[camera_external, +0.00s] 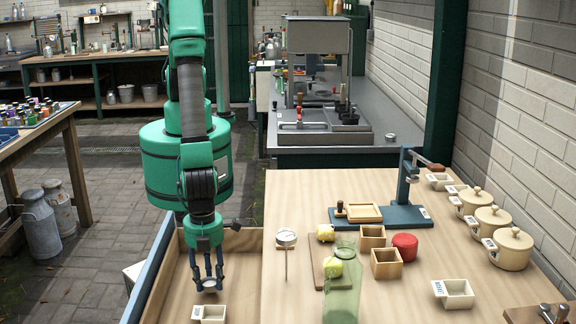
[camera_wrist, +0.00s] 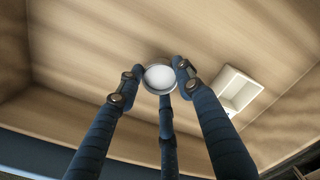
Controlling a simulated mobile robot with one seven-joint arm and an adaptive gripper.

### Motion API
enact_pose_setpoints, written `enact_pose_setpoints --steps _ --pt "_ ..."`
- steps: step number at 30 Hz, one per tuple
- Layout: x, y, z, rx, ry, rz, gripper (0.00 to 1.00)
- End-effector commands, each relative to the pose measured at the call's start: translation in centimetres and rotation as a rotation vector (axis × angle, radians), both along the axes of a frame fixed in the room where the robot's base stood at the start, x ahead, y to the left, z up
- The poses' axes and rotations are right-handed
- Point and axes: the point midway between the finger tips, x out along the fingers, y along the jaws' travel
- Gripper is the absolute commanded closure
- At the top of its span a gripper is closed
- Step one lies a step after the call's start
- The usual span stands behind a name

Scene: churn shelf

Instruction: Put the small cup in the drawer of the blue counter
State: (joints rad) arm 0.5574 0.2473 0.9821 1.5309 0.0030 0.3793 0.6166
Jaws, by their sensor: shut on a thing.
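My gripper (camera_external: 208,282) is inside the open drawer (camera_external: 235,272) at the left side of the wooden-topped counter (camera_external: 385,192). It points down, and its dark blue fingers are shut on the small cup (camera_wrist: 159,77), a round, pale thing with a grey rim. The cup also shows low between the fingers in the external view (camera_external: 210,284). In the wrist view the gripper's fingers (camera_wrist: 160,88) close around the cup above the drawer's wooden floor (camera_wrist: 75,60). I cannot tell whether the cup touches the floor.
A white rectangular dish (camera_wrist: 236,90) with a label lies in the drawer beside the cup; it also shows in the external view (camera_external: 208,313). A green glass bottle (camera_external: 342,290), a dial thermometer (camera_external: 286,238), wooden boxes (camera_external: 386,264) and lidded pots (camera_external: 511,248) stand on the counter.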

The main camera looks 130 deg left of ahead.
Motion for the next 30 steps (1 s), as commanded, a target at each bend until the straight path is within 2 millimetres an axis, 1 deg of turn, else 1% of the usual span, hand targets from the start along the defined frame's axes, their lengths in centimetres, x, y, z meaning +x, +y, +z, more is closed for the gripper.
enact_pose_setpoints --steps 1,5,14,19,20,21,22,30 --pt "-0.1 0.0 -0.8 0.001 0.001 0.000 0.86" --pt "0.0 0.0 -1.7 0.000 0.000 0.000 0.86" --pt "0.0 0.0 -1.8 0.000 0.000 0.000 0.86" --pt "0.0 0.0 -2.2 0.000 0.000 0.000 0.86" --pt "0.0 0.0 -2.1 0.000 0.000 0.000 0.58" --pt "0.0 0.0 -2.1 0.000 0.000 0.000 0.50" --pt "0.0 0.0 -2.1 0.000 0.000 0.000 0.45" --pt "0.0 0.0 -2.1 0.000 0.000 0.000 0.45"
